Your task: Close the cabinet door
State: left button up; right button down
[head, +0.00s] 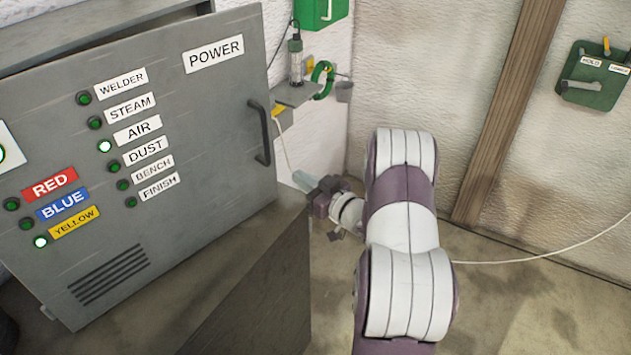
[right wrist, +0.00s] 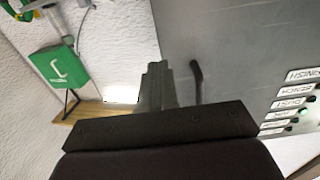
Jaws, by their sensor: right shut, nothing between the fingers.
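The cabinet door (head: 205,120) is a grey metal panel with a POWER label, indicator lights and a vent, on the left of the head view. Its dark bar handle (head: 262,132) is near its right edge. I cannot tell how far the door stands open. My right gripper (head: 303,180) is shut and empty, just right of the door's edge and below the handle. In the right wrist view its fingers (right wrist: 155,85) point up beside the door (right wrist: 235,45), with the handle (right wrist: 197,80) close to their right. My left gripper is not in view.
A dark box-like surface (head: 265,285) stands below the door, left of my right arm. A small wall shelf (head: 295,93) with a tool and a green ring is behind. A green box (head: 592,78) hangs at right. A pale cable (head: 540,258) runs across the right side.

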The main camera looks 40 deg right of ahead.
aim_at(275, 161)
jog(key=w, duration=0.1)
jog(key=w+a+p, duration=0.1)
jog(key=w, duration=0.1)
jog(key=w+p, duration=0.1)
jog(key=w, duration=0.1)
jog(key=shift+w+a+r, duration=0.1)
jog(key=shift+a+r, duration=0.2)
jog(key=shift+r, duration=0.05)
jog(key=shift+w, duration=0.35)
jog(key=shift+w+d+f, duration=0.15)
jog(key=shift+w+f, duration=0.15)
jog(key=shift+w, duration=0.05)
jog(key=shift+r, duration=0.1)
